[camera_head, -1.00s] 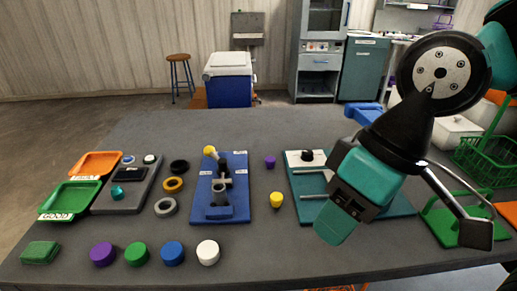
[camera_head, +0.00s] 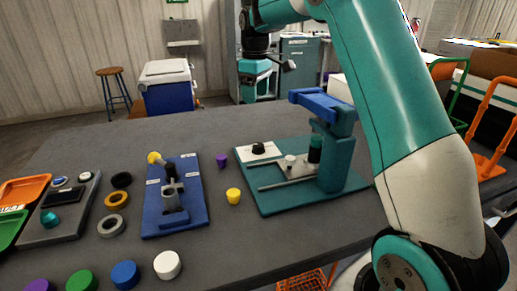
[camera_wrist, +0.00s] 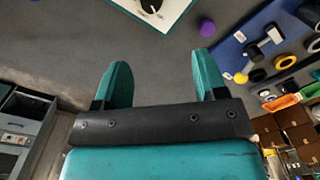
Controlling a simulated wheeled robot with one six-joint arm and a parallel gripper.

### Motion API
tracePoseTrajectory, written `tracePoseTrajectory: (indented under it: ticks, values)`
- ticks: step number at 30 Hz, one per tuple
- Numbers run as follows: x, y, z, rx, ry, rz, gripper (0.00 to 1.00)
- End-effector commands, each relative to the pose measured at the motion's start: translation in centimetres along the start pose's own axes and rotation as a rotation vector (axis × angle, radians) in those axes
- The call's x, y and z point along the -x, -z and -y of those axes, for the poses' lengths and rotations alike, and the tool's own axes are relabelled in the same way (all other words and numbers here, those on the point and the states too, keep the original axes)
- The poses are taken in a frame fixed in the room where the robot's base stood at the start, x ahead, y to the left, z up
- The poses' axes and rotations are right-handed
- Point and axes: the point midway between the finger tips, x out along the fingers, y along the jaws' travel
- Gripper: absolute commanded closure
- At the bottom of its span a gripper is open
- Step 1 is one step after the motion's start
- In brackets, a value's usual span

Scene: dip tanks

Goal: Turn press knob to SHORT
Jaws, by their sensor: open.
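The press (camera_head: 330,145) stands on a teal base plate at the right of the table in the head view. Its black knob (camera_head: 258,149) sits on a white label plate (camera_head: 268,155) at the far left corner of that base. The knob also shows at the top of the wrist view (camera_wrist: 151,4), partly cut off by the frame edge; its lettering is too small to read. My gripper (camera_head: 262,86) is raised beyond the knob, apart from it. In the wrist view its two teal fingers (camera_wrist: 162,80) are spread with nothing between them.
A purple cap (camera_head: 222,160) and a yellow cap (camera_head: 234,196) lie between the press and a blue fixture board (camera_head: 190,215). Several rings and round lids lie at left. A blue cooler (camera_head: 168,92) stands on the floor behind the table.

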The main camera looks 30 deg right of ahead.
Motion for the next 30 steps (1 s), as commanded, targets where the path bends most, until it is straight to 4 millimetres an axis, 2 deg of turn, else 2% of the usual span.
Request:
tracePoseTrajectory:
  ticks: [1, 3, 8, 24, 30]
  values:
    - [-0.4, 0.0, -0.9, -0.005, -0.001, 0.003, 0.35]
    - [-0.8, -0.1, -1.6, -0.007, -0.001, 0.007, 0.35]
    - [-2.6, -0.2, -1.7, -0.007, 0.000, 0.010, 0.35]
    - [-14.4, -0.3, -1.6, -0.007, 0.001, 0.010, 0.35]
    - [-17.0, -0.2, -1.6, -0.007, -0.001, 0.008, 0.35]
